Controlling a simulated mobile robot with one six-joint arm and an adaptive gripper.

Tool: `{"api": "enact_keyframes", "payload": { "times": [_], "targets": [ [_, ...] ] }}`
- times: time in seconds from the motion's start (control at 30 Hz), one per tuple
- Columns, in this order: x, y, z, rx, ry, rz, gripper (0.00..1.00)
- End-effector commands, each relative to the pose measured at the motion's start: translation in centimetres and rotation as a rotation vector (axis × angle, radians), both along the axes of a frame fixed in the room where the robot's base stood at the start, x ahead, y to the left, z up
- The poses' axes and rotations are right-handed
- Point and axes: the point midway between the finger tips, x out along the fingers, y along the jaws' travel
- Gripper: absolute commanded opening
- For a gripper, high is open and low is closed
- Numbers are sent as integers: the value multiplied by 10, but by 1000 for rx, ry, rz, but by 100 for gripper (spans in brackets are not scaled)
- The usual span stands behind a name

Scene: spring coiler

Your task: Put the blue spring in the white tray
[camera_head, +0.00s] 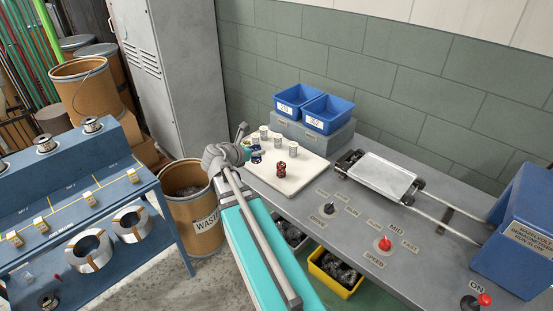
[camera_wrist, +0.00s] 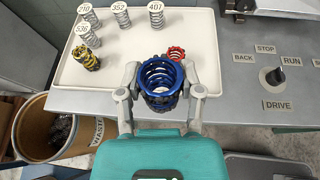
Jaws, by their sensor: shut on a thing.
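My gripper (camera_wrist: 160,92) is shut on the blue spring (camera_wrist: 161,75), with one finger on each side of it. The spring is upright and its open coils show from above. In the head view my gripper (camera_head: 254,153) is at the left side of the cream-white springs tray (camera_head: 304,178), and only a little of the blue spring (camera_head: 257,157) shows past it. In the wrist view the spring overlaps the front edge of this tray (camera_wrist: 117,83). Its height above the surface is hard to tell. A second white tray (camera_head: 383,176) sits empty on rails to the right.
Blue bins (camera_head: 326,113) stand behind. A selector knob (camera_head: 328,208) and red speed knob (camera_head: 385,244) rise from the bench. A waste drum (camera_head: 190,204) stands left.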

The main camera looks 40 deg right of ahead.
Motion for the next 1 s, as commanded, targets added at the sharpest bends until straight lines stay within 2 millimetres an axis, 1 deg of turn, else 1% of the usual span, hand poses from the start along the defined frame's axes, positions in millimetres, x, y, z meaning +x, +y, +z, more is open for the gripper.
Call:
{"api": "enact_keyframes", "payload": {
  "times": [0.27,0.43,0.57,0.93,1.0],
  "targets": [
    [1,-2,-1,0,0,-1,0],
    [10,-11,-8,0,1,-2,0],
    [23,-25,-17,0,2,-1,0],
    [65,-73,-46,0,0,-2,0],
    [66,-75,-54,1,1,-2,0]
  ]
}}
